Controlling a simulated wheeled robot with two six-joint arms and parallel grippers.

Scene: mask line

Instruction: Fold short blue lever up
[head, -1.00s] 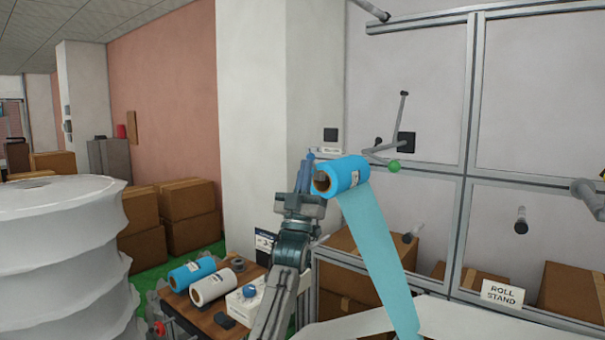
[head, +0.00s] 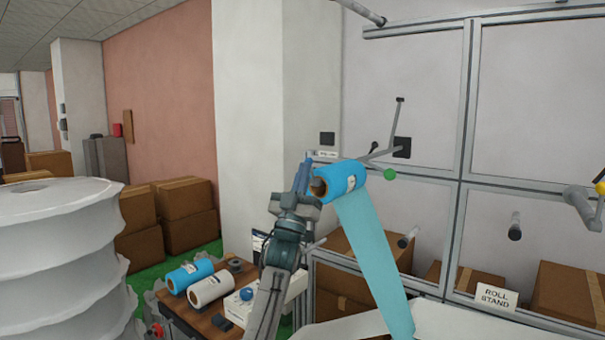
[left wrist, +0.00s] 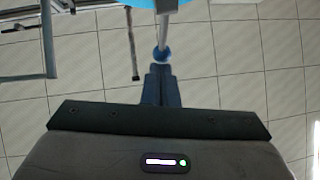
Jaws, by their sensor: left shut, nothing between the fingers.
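The short lever shows in the left wrist view as a grey rod with a round blue knob (left wrist: 162,54) at its end. My left gripper (left wrist: 161,68) is shut and empty, with its fingertips right at the knob; whether they touch it I cannot tell. In the head view my left gripper (head: 307,160) points upward beside the left end of the blue roll (head: 345,178). The lever cannot be made out clearly there. My right gripper is not in view.
A blue film web (head: 375,250) hangs from the roll. A wooden table (head: 208,322) with spare rolls stands below my left arm. A large white spool (head: 60,250) is at the left. A roll stand sign (head: 496,295) is lower right.

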